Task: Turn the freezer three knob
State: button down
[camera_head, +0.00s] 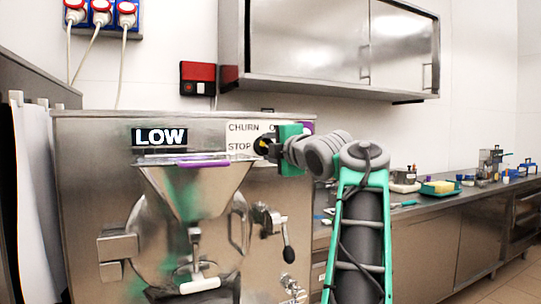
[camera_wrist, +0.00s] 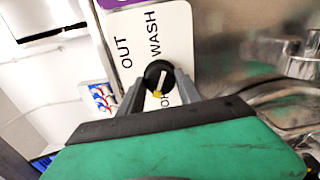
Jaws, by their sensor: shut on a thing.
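The knob is round and black with a pale pointer line and a yellow mark. It sits on a white label on the steel freezer (camera_head: 95,200) front, and the knob (camera_head: 262,144) is partly hidden by my gripper in the head view. In the wrist view the knob (camera_wrist: 158,73) lies between my two grey fingers, with its yellow mark toward the gripper side. My gripper (camera_head: 270,147) is shut on the knob, one finger on each side; it also shows in the wrist view (camera_wrist: 157,84). The label reads CHURN and STOP in the head view, OUT and WASH in the wrist view.
A LOW sign (camera_head: 160,136) and a steel hopper (camera_head: 195,190) are left of the knob. A lever handle (camera_head: 272,222) sticks out below it. A wall cabinet (camera_head: 335,45) hangs above, and a cluttered counter (camera_head: 450,197) runs to the right.

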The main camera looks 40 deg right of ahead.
jog(key=n+b, duration=0.1)
jog(key=n, duration=0.4)
jog(key=shift+b, duration=0.4)
jog(key=c, duration=0.8)
grip_release()
jog(key=shift+c, duration=0.2)
jog(key=v, duration=0.7)
jog(key=shift+s+b, duration=0.4)
jog(key=shift+b, duration=0.05)
jog(key=shift+a+r, duration=0.1)
jog(key=shift+a, duration=0.05)
